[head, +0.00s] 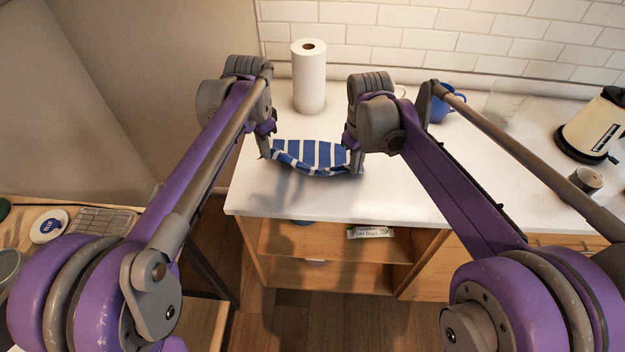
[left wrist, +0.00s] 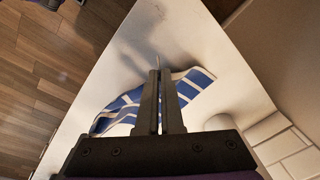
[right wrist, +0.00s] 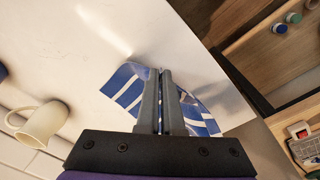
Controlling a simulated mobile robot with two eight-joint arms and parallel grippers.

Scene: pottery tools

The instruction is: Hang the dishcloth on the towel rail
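The dishcloth (head: 310,157), blue with white stripes, is stretched between my two grippers over the white counter and sags a little, with a shadow below it. My left gripper (head: 264,150) is shut on its left end, and my right gripper (head: 356,163) is shut on its right end. In the left wrist view the cloth (left wrist: 197,84) spreads on both sides of the close-set fingers (left wrist: 158,74). The right wrist view shows the cloth (right wrist: 124,88) around the closed fingers (right wrist: 161,74). I cannot make out a towel rail in any view.
A paper towel roll (head: 309,78) stands behind the cloth. A blue mug (head: 438,108), a small tin (head: 586,180) and a kettle (head: 594,125) are to the right. A cream mug (right wrist: 43,123) shows in the right wrist view. Open shelves (head: 325,277) are below the counter (head: 400,195).

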